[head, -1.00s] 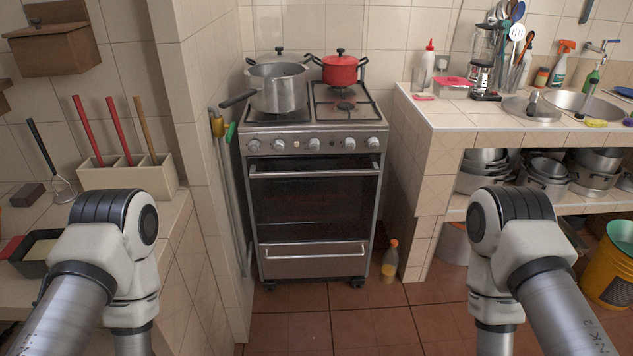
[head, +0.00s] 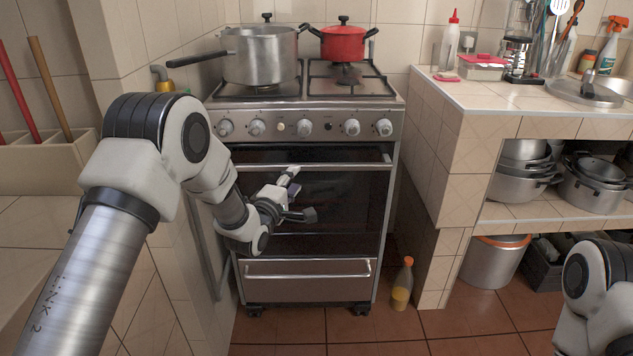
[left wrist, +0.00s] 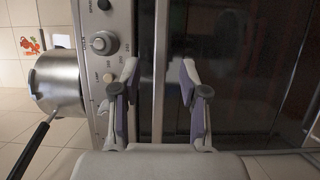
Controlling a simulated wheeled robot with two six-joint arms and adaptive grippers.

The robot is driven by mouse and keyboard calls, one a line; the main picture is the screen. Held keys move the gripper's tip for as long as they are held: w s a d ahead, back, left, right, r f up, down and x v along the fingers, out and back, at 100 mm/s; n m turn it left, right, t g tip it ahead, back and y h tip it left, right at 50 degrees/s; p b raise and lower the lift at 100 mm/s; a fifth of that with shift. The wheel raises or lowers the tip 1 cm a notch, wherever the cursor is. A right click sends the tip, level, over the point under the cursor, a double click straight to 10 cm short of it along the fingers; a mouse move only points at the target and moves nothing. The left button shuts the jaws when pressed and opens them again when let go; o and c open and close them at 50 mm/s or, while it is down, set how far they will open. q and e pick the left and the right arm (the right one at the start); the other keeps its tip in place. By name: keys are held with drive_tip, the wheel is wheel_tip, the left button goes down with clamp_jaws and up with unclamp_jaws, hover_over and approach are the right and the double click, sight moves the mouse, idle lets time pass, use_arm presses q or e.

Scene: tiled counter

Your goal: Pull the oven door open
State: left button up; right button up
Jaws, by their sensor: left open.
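The oven door (head: 345,205) is a dark glass panel, shut in the front of the stove. Its handle (head: 345,165) is a horizontal metal bar along the top of the door. My left gripper (head: 300,194) is open in front of the door's upper part, appearing just below the handle in the head view. In the left wrist view, turned sideways, the handle (left wrist: 161,60) lies between the two open fingers (left wrist: 159,75); contact cannot be told. The door glass (left wrist: 230,60) is to the right there. My right gripper is out of view.
A steel pot (head: 262,58) and a red pot (head: 343,43) stand on the stove. Control knobs (head: 304,127) line the panel above the door. A bottle (head: 402,285) stands on the floor right of the stove. Open floor lies in front.

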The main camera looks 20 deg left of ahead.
sight(303, 169)
use_arm(q)
drive_tip(key=w, duration=0.5)
drive_tip(key=w+d, duration=0.1)
drive_tip(key=w, duration=0.2)
drive_tip(key=shift+b, duration=0.3)
drive_tip(key=shift+s, duration=0.15)
clamp_jaws()
